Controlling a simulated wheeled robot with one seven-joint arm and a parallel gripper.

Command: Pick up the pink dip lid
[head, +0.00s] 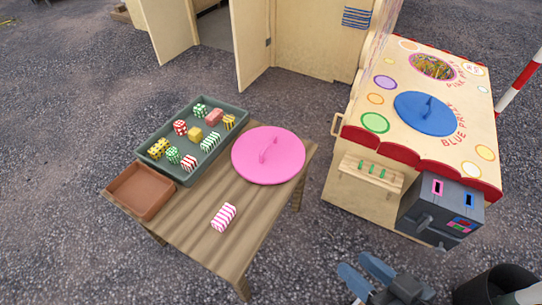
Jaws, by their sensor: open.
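The pink dip lid (281,154) is a round flat disc with a raised pink handle across its middle. It lies on the right far part of a wooden table (195,225), next to a grey-green tray. My gripper (358,278) shows at the bottom of the head view, low and to the right of the table. Its two blue-grey fingers are apart and nothing is between them. It is well away from the lid.
A pink-striped sweet box (223,217) lies on the table near the lid. A green tray (172,124) holds several small boxes; an empty brown tray (139,190) sits left. A cream stall (416,150) with a blue lid (426,113) and grey box (440,211) stands right.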

